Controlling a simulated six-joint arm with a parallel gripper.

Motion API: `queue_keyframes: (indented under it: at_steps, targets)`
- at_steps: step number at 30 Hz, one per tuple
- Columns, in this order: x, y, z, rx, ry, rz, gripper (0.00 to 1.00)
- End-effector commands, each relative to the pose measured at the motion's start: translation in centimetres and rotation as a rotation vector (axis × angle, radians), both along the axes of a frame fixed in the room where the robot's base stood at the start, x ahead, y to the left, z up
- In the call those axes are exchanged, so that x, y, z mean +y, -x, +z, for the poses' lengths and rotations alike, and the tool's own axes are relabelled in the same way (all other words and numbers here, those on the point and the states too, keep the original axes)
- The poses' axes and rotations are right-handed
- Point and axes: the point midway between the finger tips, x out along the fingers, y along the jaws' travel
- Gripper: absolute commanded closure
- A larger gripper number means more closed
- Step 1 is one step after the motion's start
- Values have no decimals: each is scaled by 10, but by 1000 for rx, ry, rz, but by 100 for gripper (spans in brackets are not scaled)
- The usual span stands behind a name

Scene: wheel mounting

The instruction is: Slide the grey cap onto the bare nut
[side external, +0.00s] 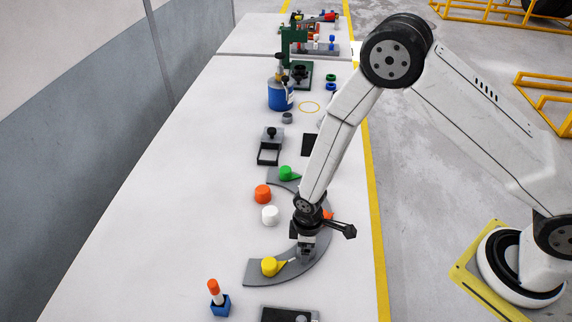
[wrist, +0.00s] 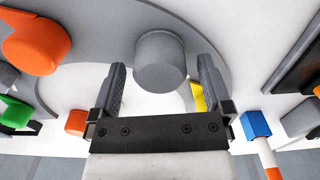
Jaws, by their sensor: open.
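The grey cap (wrist: 160,58) is a plain grey cylinder. In the wrist view it stands between my fingers, over the curved grey plate (wrist: 105,35). My gripper (side external: 305,251) is open, pointing down over the front part of the plate, with one finger on each side of the cap and small gaps showing. In the side view the cap is mostly hidden by my gripper. I see no bare nut; whether one is under the cap cannot be told. Yellow (side external: 269,266), green (side external: 287,173) and orange (wrist: 38,45) caps with pointed tails sit along the plate.
A loose white cap (side external: 270,215) and orange cap (side external: 263,193) stand left of my gripper, inside the curve. A blue holder (side external: 220,306) with an orange-and-white stick stands front left. A blue can (side external: 280,94) stands farther back. The table's left side is clear.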

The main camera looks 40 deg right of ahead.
Motion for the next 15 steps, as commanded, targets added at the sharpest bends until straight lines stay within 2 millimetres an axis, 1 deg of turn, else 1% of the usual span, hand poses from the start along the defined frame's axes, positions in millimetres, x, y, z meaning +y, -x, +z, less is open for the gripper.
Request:
queue_keyframes:
  at_steps: [5, 15]
  targets:
    - [0, 0, 14, -1, -1, 0, 0]
    - [0, 0, 49, -1, -1, 0, 0]
